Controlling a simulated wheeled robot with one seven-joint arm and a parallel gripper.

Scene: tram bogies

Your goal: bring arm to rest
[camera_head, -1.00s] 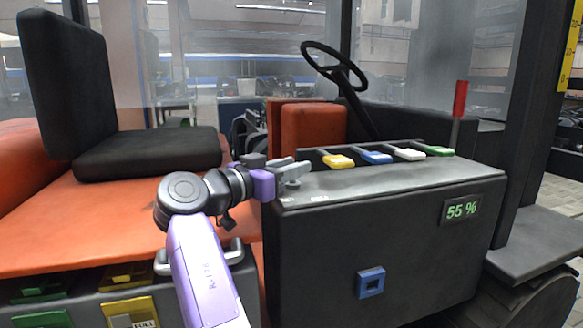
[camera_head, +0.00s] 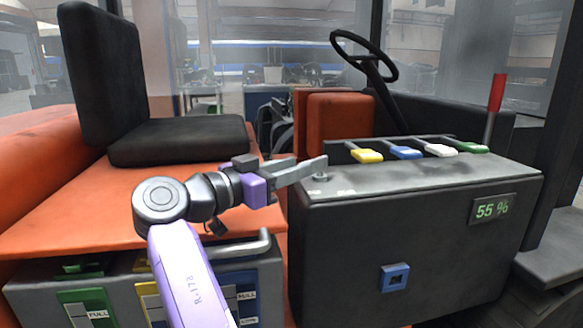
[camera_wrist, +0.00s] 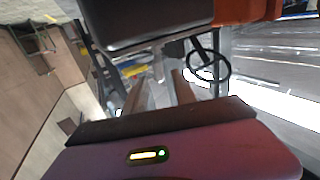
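My arm, purple and grey, reaches up from the bottom of the head view and bends right at the elbow. My gripper (camera_head: 308,165) points right, with its fingertips by the near left corner of the dark console (camera_head: 400,250), close to a small grey knob (camera_head: 320,177) on its top. I cannot tell whether they touch the knob. In the wrist view the two tan fingers of my gripper (camera_wrist: 162,88) stand apart with a gap between them. I see nothing held in the gap.
Yellow, blue, white and green levers (camera_head: 405,153) line the console's top, with a red-topped stick (camera_head: 495,100) behind. A steering wheel (camera_head: 364,57) stands beyond. A black seat (camera_head: 178,140) sits on the orange body at left. A grey handle (camera_head: 240,247) lies below my forearm.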

